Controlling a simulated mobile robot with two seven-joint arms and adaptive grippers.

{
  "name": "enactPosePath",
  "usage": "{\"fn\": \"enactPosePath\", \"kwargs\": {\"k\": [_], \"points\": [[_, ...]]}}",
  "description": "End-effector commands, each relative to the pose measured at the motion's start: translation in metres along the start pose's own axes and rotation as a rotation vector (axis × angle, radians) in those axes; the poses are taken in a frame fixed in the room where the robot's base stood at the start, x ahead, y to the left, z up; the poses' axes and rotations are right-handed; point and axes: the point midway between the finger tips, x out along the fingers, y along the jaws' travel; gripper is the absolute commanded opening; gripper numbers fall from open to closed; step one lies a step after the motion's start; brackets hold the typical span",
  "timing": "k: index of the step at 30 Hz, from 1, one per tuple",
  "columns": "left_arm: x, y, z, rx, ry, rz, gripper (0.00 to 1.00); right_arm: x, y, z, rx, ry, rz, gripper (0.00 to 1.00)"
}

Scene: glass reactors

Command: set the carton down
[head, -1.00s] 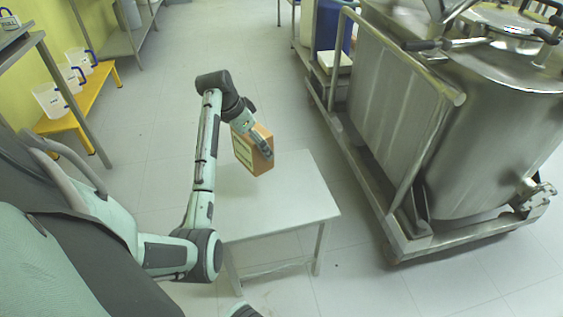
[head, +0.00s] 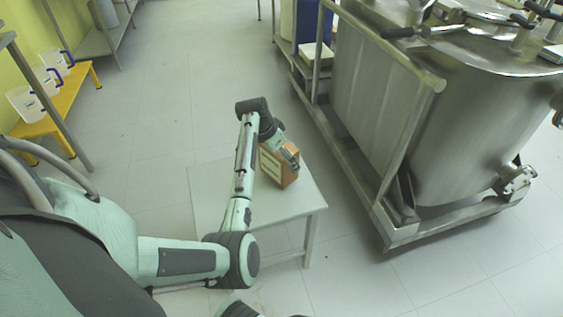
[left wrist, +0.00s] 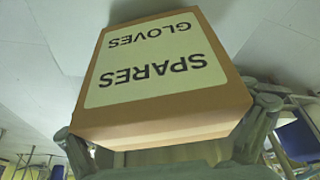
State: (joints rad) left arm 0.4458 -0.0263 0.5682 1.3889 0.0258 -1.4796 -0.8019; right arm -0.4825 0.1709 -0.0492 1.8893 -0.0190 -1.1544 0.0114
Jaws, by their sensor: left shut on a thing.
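The brown carton (head: 270,168) is over the far right part of a small white table (head: 215,205) in the head view. I cannot tell whether its underside touches the tabletop. My left gripper (head: 290,157) is shut on the carton from above and the side. In the left wrist view the carton (left wrist: 165,115) fills the middle, with a pale label reading "SPARES GLOVES" upside down. Fingers of my left gripper (left wrist: 165,132) show at its left and right sides. My right gripper is not in view.
A large steel vessel (head: 455,130) on a wheeled frame (head: 405,235) stands right of the table, with a floor gap between. A yellow bench (head: 62,105) with clear jugs (head: 25,100) is at the left. The tabletop left of the carton is bare.

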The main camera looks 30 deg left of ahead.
Motion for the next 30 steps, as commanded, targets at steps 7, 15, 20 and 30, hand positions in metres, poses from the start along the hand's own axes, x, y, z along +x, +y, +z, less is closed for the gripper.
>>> {"fn": "enactPosePath", "kwargs": {"k": [7, 15, 20, 30], "points": [[0.015, 0.0, 0.006, 0.001, 0.002, -0.001, 0.56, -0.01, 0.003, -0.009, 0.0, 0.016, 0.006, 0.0], [0.018, 0.0, 0.008, 0.001, 0.0, 0.0, 0.99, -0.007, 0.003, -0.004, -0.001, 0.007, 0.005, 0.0], [0.018, 0.0, 0.008, 0.0, 0.0, 0.0, 1.0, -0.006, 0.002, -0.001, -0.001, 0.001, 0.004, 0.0], [0.003, -0.001, 0.006, 0.0, 0.001, -0.002, 1.0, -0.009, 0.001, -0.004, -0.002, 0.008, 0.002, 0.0]]}}
